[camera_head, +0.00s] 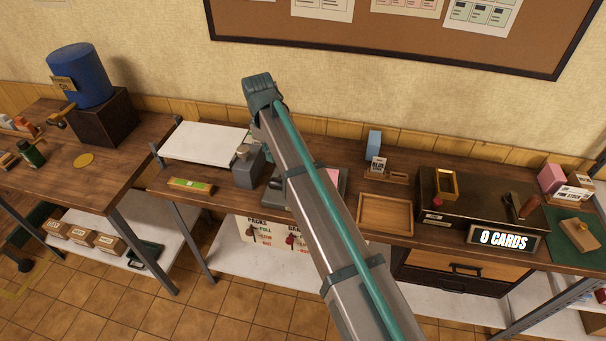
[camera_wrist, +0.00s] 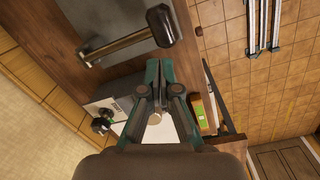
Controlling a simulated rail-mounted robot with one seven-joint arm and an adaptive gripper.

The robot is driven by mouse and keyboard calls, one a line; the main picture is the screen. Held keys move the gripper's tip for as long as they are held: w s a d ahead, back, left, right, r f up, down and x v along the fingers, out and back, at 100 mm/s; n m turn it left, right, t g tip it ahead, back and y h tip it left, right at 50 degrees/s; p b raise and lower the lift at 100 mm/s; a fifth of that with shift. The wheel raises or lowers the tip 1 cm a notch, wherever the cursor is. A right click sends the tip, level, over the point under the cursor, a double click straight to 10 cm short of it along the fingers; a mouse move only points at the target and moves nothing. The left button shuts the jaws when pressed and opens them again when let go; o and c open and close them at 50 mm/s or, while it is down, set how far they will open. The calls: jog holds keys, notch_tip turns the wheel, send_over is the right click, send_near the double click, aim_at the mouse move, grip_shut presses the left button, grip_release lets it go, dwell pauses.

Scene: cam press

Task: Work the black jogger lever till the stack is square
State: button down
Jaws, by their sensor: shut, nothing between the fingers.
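In the wrist view, a black lever knob (camera_wrist: 162,26) sits on the end of a brass-coloured rod (camera_wrist: 115,46) that runs left over a grey plate (camera_wrist: 92,18). My gripper (camera_wrist: 160,72) is shut and empty. Its fingertips point toward the knob, just short of it in the picture; I cannot tell whether they touch it. In the head view my arm covers the gripper and most of the lever area. A grey tray edge (camera_head: 343,184) and a bit of pink (camera_head: 333,175) show past the arm. I cannot make out whether a stack is square.
A grey box with a knob (camera_head: 248,168) stands left of the arm, and a yellow-green item (camera_head: 191,185) lies near the bench's front edge. A wooden tray (camera_head: 384,214) and a brown machine (camera_head: 470,207) with a "0 CARDS" sign (camera_head: 503,240) stand to the right.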

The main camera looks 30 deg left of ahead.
aim_at(279, 180)
jog(key=shift+d+n+h, duration=0.3)
jog(key=shift+d+n, duration=0.3)
jog(key=shift+s+f, duration=0.1)
jog(key=shift+f, duration=0.05)
jog(key=shift+d+f+b, duration=0.2)
jog(key=shift+f+b, duration=0.75)
jog(key=shift+f, duration=0.75)
jog(key=shift+d+f+b, duration=0.2)
jog(key=shift+f+b, duration=0.75)
jog(key=shift+f, duration=0.75)
jog(key=shift+f, duration=0.1)
